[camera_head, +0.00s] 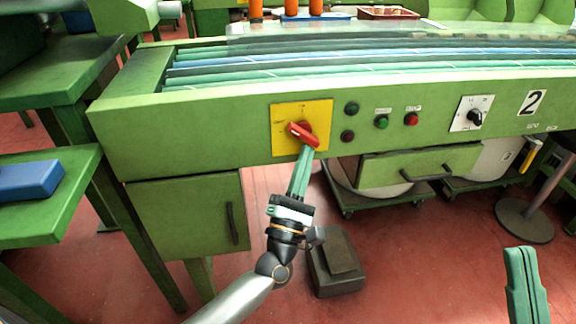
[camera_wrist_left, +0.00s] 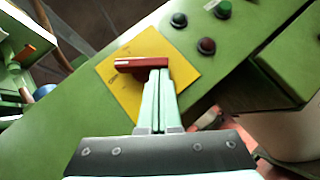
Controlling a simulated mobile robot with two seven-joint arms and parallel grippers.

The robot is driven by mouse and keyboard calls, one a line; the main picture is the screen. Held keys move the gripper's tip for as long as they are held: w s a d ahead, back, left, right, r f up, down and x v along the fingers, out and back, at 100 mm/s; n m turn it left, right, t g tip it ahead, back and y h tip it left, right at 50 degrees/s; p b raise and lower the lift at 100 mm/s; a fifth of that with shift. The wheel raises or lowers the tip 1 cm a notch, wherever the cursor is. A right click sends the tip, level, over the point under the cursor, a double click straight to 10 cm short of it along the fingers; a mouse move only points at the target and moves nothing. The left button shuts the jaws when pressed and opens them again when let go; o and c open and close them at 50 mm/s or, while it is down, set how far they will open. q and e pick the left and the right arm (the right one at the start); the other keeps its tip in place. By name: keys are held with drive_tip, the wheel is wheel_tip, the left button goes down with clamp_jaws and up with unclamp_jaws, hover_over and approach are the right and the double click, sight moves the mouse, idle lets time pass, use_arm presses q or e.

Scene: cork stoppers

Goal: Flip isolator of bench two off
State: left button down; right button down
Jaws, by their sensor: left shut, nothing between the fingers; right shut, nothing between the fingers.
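The isolator is a red rotary handle (camera_head: 303,135) on a yellow plate (camera_head: 286,113) on the green front of the bench marked 2. The handle is tilted, its right end lower, in the head view. It also shows in the left wrist view as a red handle (camera_wrist_left: 143,65) on the yellow plate (camera_wrist_left: 128,94). My left gripper (camera_head: 304,152) is shut and empty, its fingertips at the handle's lower right end, seemingly touching it. The plate's lettering is too small to read fully. My right gripper (camera_head: 523,252) is shut and empty at the lower right, far from the panel.
Right of the plate are dark buttons (camera_head: 351,108), a green button (camera_head: 381,122), a red button (camera_head: 411,119) and a black selector knob (camera_head: 475,117). A green cupboard (camera_head: 185,213) and a drawer (camera_head: 420,165) sit below. A dark pedal box (camera_head: 336,262) stands on the red floor.

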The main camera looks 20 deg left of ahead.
use_arm(q)
drive_tip(key=shift+w+d, duration=0.2)
drive_tip(key=shift+d, duration=0.1)
drive_tip(key=shift+w+d+r, duration=0.1)
drive_tip(key=v, duration=0.7)
drive_tip(key=shift+s, duration=0.25)
